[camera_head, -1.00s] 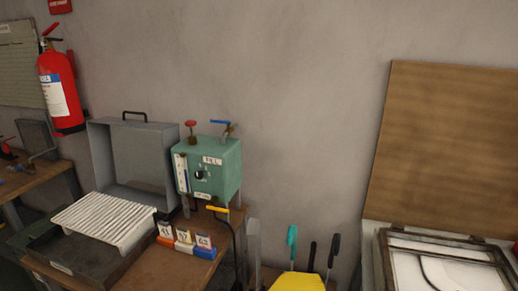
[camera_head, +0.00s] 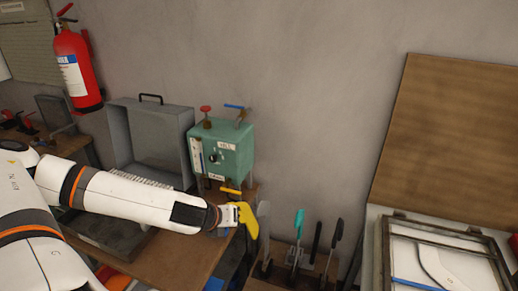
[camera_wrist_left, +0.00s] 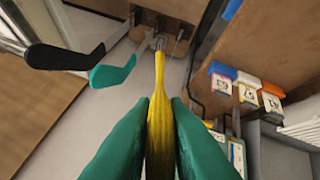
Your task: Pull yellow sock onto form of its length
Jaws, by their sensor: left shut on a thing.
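The yellow sock (camera_head: 248,220) is at my left gripper (camera_head: 233,213) in the head view. In the left wrist view the green fingers (camera_wrist_left: 160,125) are shut on the yellow sock (camera_wrist_left: 161,85), which narrows away toward the stand. Upright forms stand on the bench: a grey one (camera_head: 265,238) beside the sock, a teal one (camera_head: 297,243), a black one (camera_head: 315,240) and a dark grey one (camera_head: 334,243). Black and teal forms also show in the wrist view. I cannot tell whether the sock is around a form. My right gripper is out of view.
A green box with valves (camera_head: 222,147) stands behind the sock, next to an open grey case (camera_head: 152,140). Numbered blocks (camera_wrist_left: 245,90) line the bench in the wrist view. A framed panel (camera_head: 440,250) is at right. A fire extinguisher (camera_head: 77,68) hangs at left.

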